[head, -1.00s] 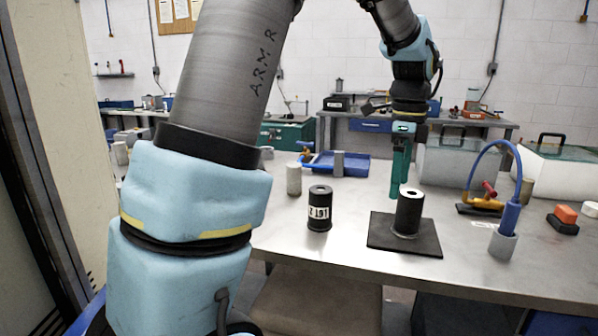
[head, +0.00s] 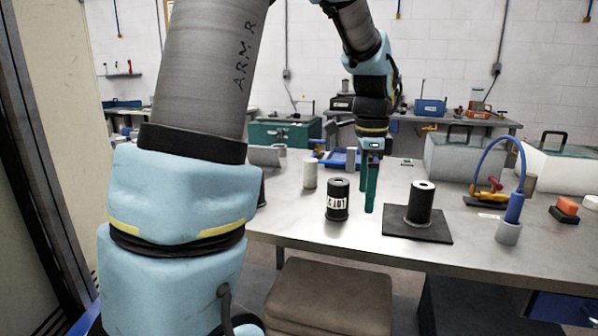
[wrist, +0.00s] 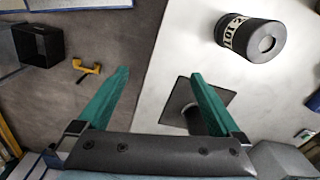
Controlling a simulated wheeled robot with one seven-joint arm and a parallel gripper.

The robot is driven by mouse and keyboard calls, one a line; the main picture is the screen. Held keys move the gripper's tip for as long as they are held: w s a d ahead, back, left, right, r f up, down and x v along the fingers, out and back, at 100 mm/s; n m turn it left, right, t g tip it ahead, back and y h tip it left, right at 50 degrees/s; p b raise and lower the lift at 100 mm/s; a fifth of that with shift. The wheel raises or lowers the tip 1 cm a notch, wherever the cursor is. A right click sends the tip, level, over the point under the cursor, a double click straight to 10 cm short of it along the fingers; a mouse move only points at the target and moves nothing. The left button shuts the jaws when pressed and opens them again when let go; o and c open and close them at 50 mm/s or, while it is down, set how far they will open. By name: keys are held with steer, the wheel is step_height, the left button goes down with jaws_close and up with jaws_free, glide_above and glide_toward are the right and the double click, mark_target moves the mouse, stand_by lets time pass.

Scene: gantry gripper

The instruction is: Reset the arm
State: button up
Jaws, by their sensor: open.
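My gripper (head: 369,190) hangs fingers-down above the metal table, with green fingers, between the labelled black cylinder and the black mat. In the wrist view my gripper (wrist: 160,90) has its two green fingers wide apart with nothing between them. A black cylinder with a white label (head: 338,200) stands upright on the table, left of the fingers; it also shows at the upper right of the wrist view (wrist: 250,38). Another black cylinder with a pale top (head: 419,204) stands on the dark square mat (head: 440,233), right of the fingers. The right finger partly hides the mat in the wrist view (wrist: 178,100).
A white cylinder (head: 310,174) and a blue tray (head: 338,158) stand behind. To the right are a blue hose in a grey holder (head: 509,231), a yellow-and-red tool (head: 490,198) and an orange-topped block (head: 566,207). A padded stool (head: 330,297) stands below the front edge.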

steer(key=s+a+f+n, duration=0.2)
steer(key=a+f+n, duration=0.1)
steer(key=a+n, duration=0.3)
steer(key=s+a+f+n, duration=0.2)
steer(key=s+a+n, duration=0.1)
steer(key=a+n, duration=0.3)
steer(key=s+a+f+n+t, duration=0.1)
steer(key=s+a+f+n, duration=0.1)
steer(key=a+n, duration=0.3)
steer(key=a+f, duration=0.1)
steer(key=a, duration=0.2)
steer(key=shift+s+a+f+n, duration=0.3)
steer(key=shift+s+a+n, duration=0.1)
